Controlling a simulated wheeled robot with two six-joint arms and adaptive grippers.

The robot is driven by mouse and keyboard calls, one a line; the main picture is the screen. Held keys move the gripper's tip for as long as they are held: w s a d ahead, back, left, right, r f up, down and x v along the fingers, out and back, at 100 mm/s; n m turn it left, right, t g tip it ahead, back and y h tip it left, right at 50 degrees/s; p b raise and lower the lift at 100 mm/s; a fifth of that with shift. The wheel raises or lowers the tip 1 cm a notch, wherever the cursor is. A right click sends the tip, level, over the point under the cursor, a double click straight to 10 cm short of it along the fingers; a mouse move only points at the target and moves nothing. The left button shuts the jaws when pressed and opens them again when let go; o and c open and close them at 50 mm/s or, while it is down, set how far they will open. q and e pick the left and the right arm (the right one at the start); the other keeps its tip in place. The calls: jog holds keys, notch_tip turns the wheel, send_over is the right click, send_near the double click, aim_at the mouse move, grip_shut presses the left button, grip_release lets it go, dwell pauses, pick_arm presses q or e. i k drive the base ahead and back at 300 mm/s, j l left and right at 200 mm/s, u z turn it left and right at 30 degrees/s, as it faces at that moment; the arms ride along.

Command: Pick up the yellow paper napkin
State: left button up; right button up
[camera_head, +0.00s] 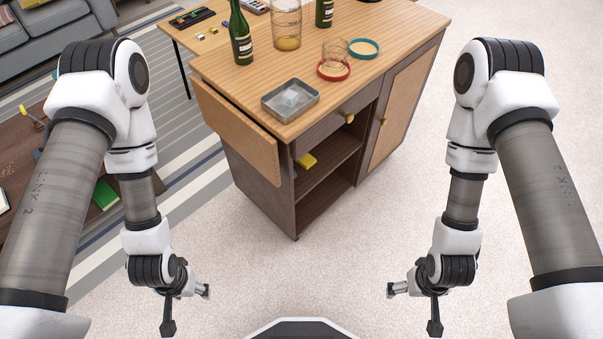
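A small flat yellow item (306,160), which looks like the yellow paper napkin, lies on the upper open shelf of the wooden bar cabinet (262,173), near the shelf's left side. It is partly in the shade of the shelf. My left gripper (186,309) hangs at the lower left, with its fingers spread and nothing between them. My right gripper (414,309) hangs at the lower right, also spread and empty. Both are in front of the cabinet and well apart from the yellow item.
A metal tray (270,112) with a clear or whitish block stands at the top's front corner. Glasses, coasters and green bottles (240,38) stand behind it. A drop leaf (237,130) hangs on the cabinet's left side. The carpet (300,275) in front is clear.

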aim_at(308, 161)
jog(key=i+l+u, duration=0.15)
jog(key=l, duration=0.4)
jog(key=i+l+u, duration=0.15)
jog(key=l, duration=0.4)
jog(key=l+u, duration=0.1)
jog(key=l, duration=0.45)
jog(key=i+l+u, duration=0.15)
jog(key=l, duration=0.4)
jog(key=i+l+u, duration=0.15)
jog(key=l, duration=0.4)
jog(key=i+l+u, duration=0.2)
jog(key=l, duration=0.4)
jog(key=l+u, duration=0.15)
jog(key=l, duration=0.45)
